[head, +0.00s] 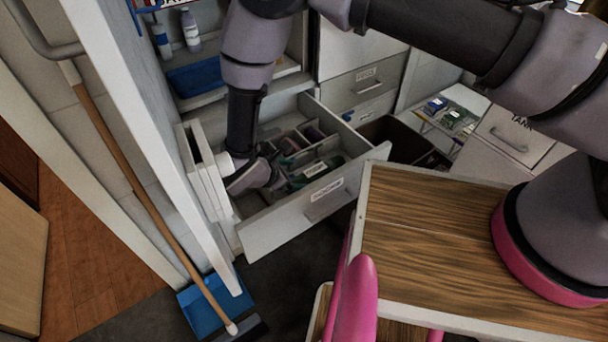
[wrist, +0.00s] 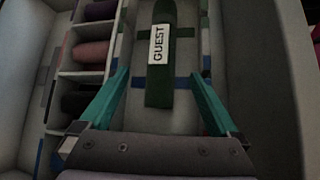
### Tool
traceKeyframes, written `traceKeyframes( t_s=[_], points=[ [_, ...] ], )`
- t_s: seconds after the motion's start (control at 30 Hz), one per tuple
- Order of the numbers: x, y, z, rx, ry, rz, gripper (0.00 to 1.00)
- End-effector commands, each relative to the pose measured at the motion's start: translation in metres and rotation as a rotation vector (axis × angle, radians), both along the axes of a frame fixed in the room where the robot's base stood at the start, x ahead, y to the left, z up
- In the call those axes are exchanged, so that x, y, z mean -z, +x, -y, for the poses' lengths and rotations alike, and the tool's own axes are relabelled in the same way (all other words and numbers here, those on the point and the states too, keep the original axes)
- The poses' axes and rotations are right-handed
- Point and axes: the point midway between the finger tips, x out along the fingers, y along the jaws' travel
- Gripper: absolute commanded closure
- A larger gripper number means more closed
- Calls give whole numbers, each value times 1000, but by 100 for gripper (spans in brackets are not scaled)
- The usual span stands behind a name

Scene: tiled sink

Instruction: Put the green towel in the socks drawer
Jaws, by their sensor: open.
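A dark green towel (wrist: 160,90), a narrow strip bearing a white GUEST label, lies in a compartment of an open drawer (wrist: 45,85). In the head view this drawer (head: 268,229) is pulled out, with a label on its front too small to read surely. My gripper (wrist: 158,76) reaches down into it with two teal fingers spread apart, one on each side of the towel, not closed on it. In the head view my wrist hides the fingers. Closed drawers (head: 365,75) stand behind; I cannot surely read which is the socks drawer.
Rolled dark and pink cloths (wrist: 92,53) sit in small compartments left of the towel. A wooden-handled broom (head: 140,185) and blue dustpan (head: 200,312) stand at the left. A wood-topped surface (head: 430,235) fills the right. A blue tray (head: 203,79) is on a shelf behind.

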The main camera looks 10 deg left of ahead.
Motion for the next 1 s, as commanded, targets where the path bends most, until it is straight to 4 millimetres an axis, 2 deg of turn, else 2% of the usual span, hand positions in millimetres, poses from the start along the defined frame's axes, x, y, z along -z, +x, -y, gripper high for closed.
traceKeyframes(
  t_s=[0.1, 0.3, 0.57, 0.67, 0.77, 0.87, 0.9, 1.0],
  points=[
    [-13, -12, -7, -1, 2, 1, 3],
    [-23, -21, -10, 1, -1, 0, 3],
    [-25, -21, -11, 5, 2, 0, 3],
    [-38, -11, -10, 41, 20, 1, 3],
    [-71, 13, -4, 141, 69, 1, 3],
    [-129, 51, 15, 317, 155, 3, 3],
    [-154, 66, 27, 397, 193, 3, 3],
    [-210, 98, 60, 589, 292, 6, 3]
  ],
)
